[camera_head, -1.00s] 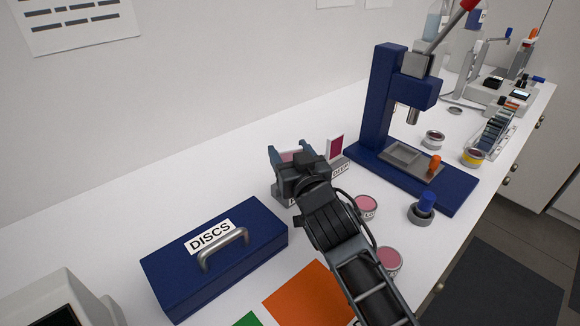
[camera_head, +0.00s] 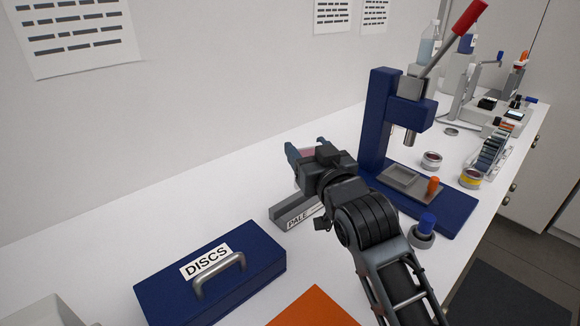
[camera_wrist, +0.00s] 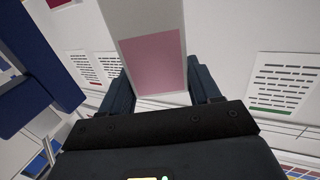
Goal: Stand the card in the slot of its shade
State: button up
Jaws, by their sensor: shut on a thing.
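My gripper (camera_head: 307,150) is shut on a pale-bordered card (camera_wrist: 178,17) with a pink field (camera_wrist: 152,62). In the wrist view the card stands between my two fingers. In the head view only a sliver of pink shows between the fingertips. I cannot tell whether the card touches the holder.
A blue lever press (camera_head: 383,125) stands right of my gripper, with an orange-topped piece (camera_head: 433,186) on its base. A blue-topped item (camera_head: 427,222) stands at its front. A blue "DISCS" box (camera_head: 245,275) and an orange sheet (camera_head: 318,308) are nearer. The bench behind the box is clear.

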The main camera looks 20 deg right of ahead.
jog(key=s+d+r+b, duration=0.1)
jog(key=s+d+r, duration=0.3)
jog(key=d, duration=0.2)
jog(key=n+y+p, duration=0.5)
jog(key=y+p, duration=0.1)
jog(key=y, duration=0.1)
send_over(296, 188)
jog(key=w, duration=0.2)
notch_tip(296, 188, down, 5)
jog(key=shift+g, duration=0.4)
jog(key=shift+w+a+f+b, duration=0.1)
jog(key=shift+a+f+b, duration=0.1)
jog(key=shift+f+b, duration=1.2)
jog(key=shift+w+a+f+b, duration=0.15)
jog(key=shift+f+b, duration=0.4)
jog(key=shift+f, duration=1.6)
jog(key=shift+s, duration=0.1)
